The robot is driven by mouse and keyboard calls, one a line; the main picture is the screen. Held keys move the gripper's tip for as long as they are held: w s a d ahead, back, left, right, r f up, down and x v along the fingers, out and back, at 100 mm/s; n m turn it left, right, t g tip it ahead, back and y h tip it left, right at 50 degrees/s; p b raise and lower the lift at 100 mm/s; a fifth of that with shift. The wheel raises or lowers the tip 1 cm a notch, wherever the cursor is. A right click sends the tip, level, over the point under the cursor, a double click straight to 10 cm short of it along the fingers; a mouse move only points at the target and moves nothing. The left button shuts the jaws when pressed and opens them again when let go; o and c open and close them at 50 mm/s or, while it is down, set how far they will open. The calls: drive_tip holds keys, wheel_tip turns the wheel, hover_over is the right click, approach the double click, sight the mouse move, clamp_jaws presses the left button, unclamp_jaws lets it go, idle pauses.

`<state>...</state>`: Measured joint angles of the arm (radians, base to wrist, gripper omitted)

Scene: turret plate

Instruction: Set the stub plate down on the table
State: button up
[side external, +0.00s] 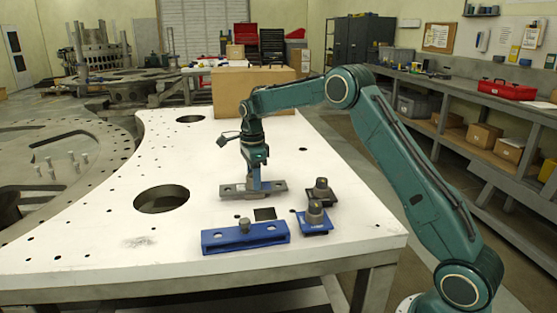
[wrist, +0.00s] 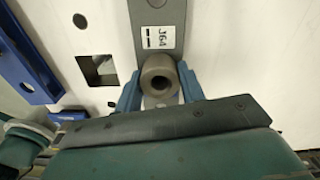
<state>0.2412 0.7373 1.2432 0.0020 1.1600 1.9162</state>
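The stub plate (side external: 275,187) is a flat grey bar, level, at or just over the white table top (side external: 250,148); I cannot tell if it touches. In the wrist view the plate (wrist: 160,15) carries a white label reading J64 and an upright hollow round stub. My gripper (side external: 258,184) points straight down over the middle of the plate. In the wrist view the blue fingers of my gripper (wrist: 160,92) are closed in on both sides of the stub. The plate's near end is hidden behind my wrist.
A square hole (side external: 265,214) and a large round hole (side external: 161,199) open in the table. A cardboard box (side external: 235,90) stands behind.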

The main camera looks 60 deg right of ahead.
drive_tip(key=o, duration=0.4)
drive_tip(key=shift+c, duration=0.2)
drive_tip(key=shift+r, duration=0.15)
wheel_tip(320, 180, up, 12)
idle(0.4)
idle(0.5)
